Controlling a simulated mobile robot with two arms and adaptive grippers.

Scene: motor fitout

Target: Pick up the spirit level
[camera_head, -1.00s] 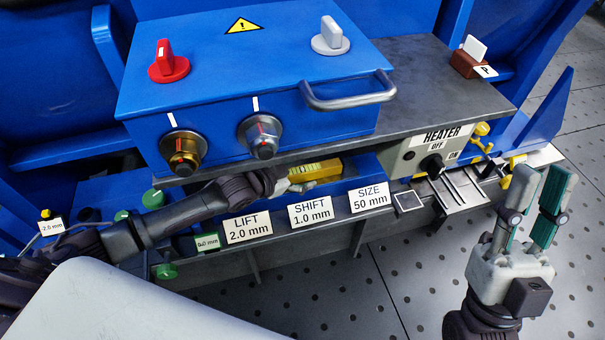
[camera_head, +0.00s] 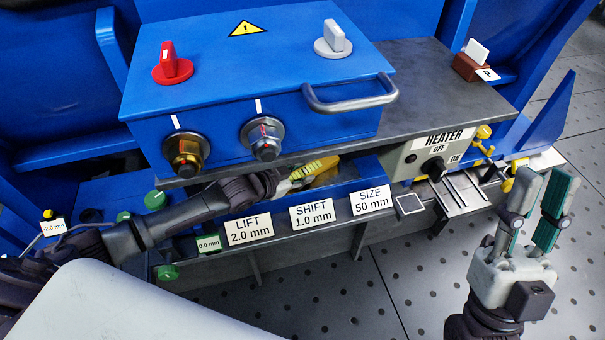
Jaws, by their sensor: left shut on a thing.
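The yellow spirit level (camera_head: 322,171) shows under the shelf edge, behind the SHIFT label, partly hidden by my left gripper and the shelf. It is tilted, its right end higher in the picture. My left gripper (camera_head: 290,183) reaches in from the left under the shelf and is shut on the level; its fingers are mostly hidden. My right gripper (camera_head: 536,207) is open and empty, fingers pointing up, over the floor at the right.
A dark shelf (camera_head: 440,85) carrying a blue box (camera_head: 240,75) with knobs and a handle hangs low over my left gripper. The HEATER panel (camera_head: 425,158) stands right of the level. A label ledge (camera_head: 285,222) runs in front. Floor at lower right is clear.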

